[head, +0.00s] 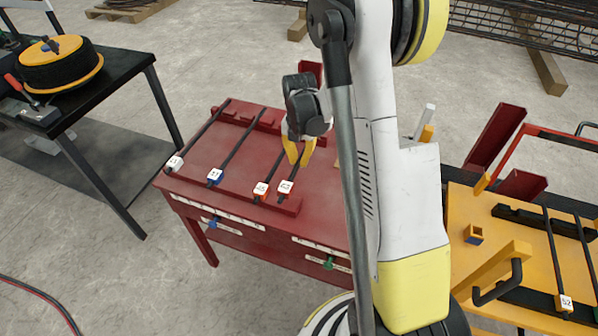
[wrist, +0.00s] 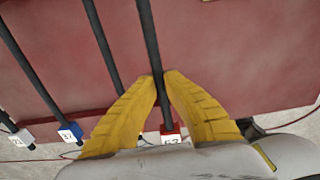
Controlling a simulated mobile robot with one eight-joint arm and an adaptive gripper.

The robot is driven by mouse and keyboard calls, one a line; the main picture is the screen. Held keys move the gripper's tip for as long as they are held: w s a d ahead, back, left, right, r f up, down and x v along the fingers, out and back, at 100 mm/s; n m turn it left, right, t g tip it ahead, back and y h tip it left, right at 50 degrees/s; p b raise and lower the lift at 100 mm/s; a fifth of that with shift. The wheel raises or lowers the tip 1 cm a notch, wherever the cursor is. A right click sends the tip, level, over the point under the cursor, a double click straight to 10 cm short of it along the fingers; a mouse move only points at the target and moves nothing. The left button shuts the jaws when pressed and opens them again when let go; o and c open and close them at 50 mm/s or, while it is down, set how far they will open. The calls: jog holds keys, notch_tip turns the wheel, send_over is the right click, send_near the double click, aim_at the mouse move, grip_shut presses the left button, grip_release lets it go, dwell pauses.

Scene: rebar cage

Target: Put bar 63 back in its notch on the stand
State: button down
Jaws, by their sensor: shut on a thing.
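Bar 63 (head: 295,172) is a thin black rod with a white-faced, red-edged tag, the rightmost of the bars at the red stand (head: 325,205). My gripper (head: 299,158) has its yellow fingers shut on it. In the wrist view the bar (wrist: 149,40) runs between the fingertips (wrist: 160,80), and its tag shows just below them, partly covered. The tag end appears over the stand's front rail (head: 240,192). I cannot tell whether the bar is in a notch or slightly above it; the notch is hidden.
Close left is a bar with an orange-edged tag (head: 262,190); farther left are a blue-tagged bar (head: 215,177) and a white-tagged bar (head: 175,163). A yellow bench (head: 515,262) with bars stands at right. A black table (head: 120,78) stands at left, with bare floor between.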

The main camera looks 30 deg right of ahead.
jog(key=shift+f+b, duration=0.95)
jog(key=shift+f, duration=1.05)
jog(key=shift+f+b, duration=0.35)
jog(key=c, duration=1.7)
grip_release()
jog(key=shift+o, duration=0.4)
jog(key=shift+r, duration=0.15)
